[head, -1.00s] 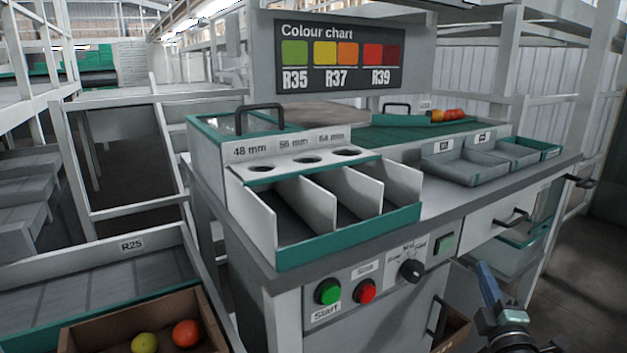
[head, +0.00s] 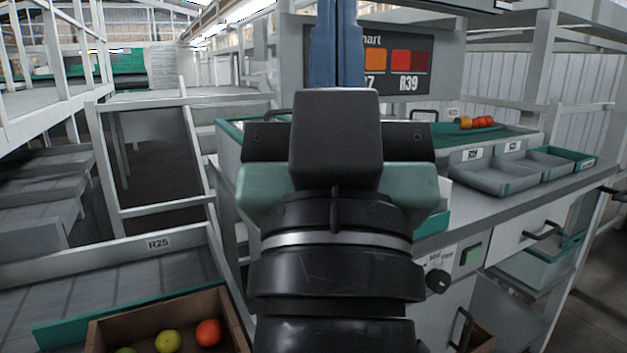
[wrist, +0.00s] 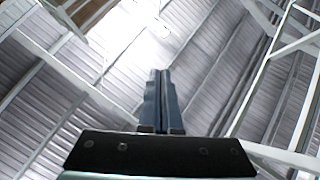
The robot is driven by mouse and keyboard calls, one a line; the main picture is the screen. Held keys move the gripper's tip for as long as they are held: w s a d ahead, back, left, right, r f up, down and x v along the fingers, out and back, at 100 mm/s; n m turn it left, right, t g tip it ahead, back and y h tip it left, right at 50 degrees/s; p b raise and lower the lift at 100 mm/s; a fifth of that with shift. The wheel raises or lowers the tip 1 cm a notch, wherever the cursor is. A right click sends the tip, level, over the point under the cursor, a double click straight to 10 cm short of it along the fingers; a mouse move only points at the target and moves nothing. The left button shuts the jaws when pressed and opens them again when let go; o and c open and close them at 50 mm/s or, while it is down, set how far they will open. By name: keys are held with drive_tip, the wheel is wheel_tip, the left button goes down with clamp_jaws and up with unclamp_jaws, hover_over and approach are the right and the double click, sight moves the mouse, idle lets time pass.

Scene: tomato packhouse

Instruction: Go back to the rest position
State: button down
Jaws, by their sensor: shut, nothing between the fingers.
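My gripper (head: 337,45) stands upright in the middle of the head view, with its blue fingers pointing up. The fingers are together and hold nothing. In the wrist view the closed fingers (wrist: 160,100) point up towards the roof. My wrist and gripper body hide most of the sizing tray and the left part of the colour chart (head: 408,68).
The sorting bench carries grey trays (head: 490,178) at right and a green mat with several tomatoes (head: 475,122) behind. A dark knob (head: 437,281) and a green button (head: 471,254) are on its front. A cardboard box (head: 235,325) with tomatoes (head: 208,332) is at lower left.

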wheel_tip(320, 180, up, 38)
drive_tip(key=s+a+y+p, duration=0.1)
drive_tip(key=s+p, duration=0.1)
drive_tip(key=p, duration=3.5)
drive_tip(key=shift+s+a+r+p, duration=0.15)
drive_tip(key=shift+s+a+p, duration=0.1)
drive_tip(key=shift+s+p, duration=0.1)
